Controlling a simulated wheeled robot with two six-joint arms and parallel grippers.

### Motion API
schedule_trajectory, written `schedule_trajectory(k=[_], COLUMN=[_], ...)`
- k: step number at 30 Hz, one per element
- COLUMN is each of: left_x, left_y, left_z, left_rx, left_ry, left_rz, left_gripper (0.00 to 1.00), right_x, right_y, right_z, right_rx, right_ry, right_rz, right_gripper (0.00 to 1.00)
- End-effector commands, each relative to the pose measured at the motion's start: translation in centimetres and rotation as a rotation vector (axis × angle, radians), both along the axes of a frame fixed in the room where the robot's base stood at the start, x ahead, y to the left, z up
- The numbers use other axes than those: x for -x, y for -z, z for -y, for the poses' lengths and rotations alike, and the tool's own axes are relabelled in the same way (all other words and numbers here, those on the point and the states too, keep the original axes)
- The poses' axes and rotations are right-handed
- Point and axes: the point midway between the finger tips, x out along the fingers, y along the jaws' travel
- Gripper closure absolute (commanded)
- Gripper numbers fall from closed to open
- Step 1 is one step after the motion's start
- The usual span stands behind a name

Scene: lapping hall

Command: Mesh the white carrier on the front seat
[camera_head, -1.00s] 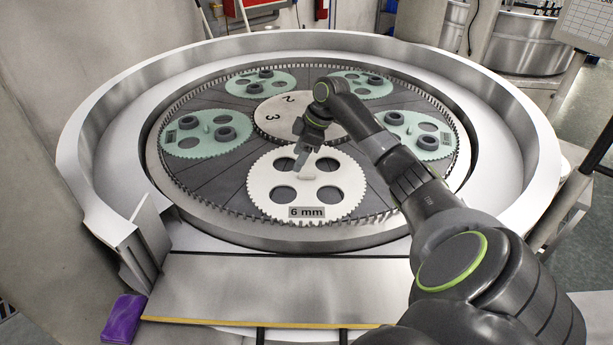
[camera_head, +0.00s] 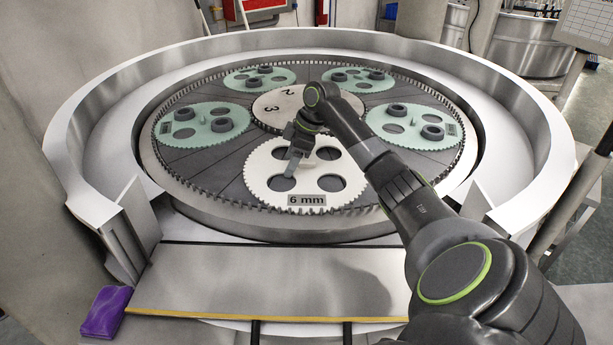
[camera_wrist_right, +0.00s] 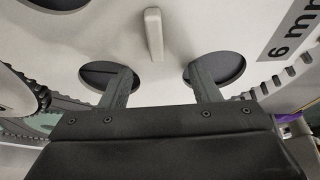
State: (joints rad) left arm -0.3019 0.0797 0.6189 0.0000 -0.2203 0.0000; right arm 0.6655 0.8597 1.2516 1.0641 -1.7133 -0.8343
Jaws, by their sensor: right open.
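The white carrier (camera_head: 264,179), a toothed disc with round holes and a "6 mm" label, lies in the front of the ring, by the central plate (camera_head: 270,112). I cannot tell whether its teeth engage the ring pins. My right gripper (camera_head: 290,172) is over the carrier's left half, open and empty. In the right wrist view its two fingers (camera_wrist_right: 162,75) are spread in front of two holes of the white carrier (camera_wrist_right: 120,40). The carrier's small raised handle (camera_wrist_right: 153,33) stands beyond the fingers, apart from them. My left gripper is not in view.
Several green carriers (camera_head: 202,122) with dark round pieces on them sit around the ring of pins (camera_head: 190,190). A high metal rim (camera_head: 85,150) surrounds the machine, open at the front over a bare metal shelf (camera_head: 260,280). A purple block (camera_head: 105,311) lies at the shelf's left.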

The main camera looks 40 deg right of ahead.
Motion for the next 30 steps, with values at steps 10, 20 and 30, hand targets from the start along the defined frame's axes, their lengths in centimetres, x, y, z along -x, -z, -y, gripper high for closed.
schedule_trajectory(k=[10,20,30], left_x=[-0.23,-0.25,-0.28], left_y=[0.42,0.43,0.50], left_z=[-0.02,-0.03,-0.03], left_rx=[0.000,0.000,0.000], left_ry=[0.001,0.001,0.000], left_rz=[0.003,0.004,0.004], left_gripper=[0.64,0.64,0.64], right_x=[-0.11,-0.10,-0.16], right_y=[0.36,0.38,0.09], right_z=[-0.10,-0.09,-0.08], right_rx=[0.000,0.000,0.001], right_ry=[0.001,0.001,0.000], right_rz=[-0.001,-0.002,0.002], right_gripper=[0.48,0.91,1.00])
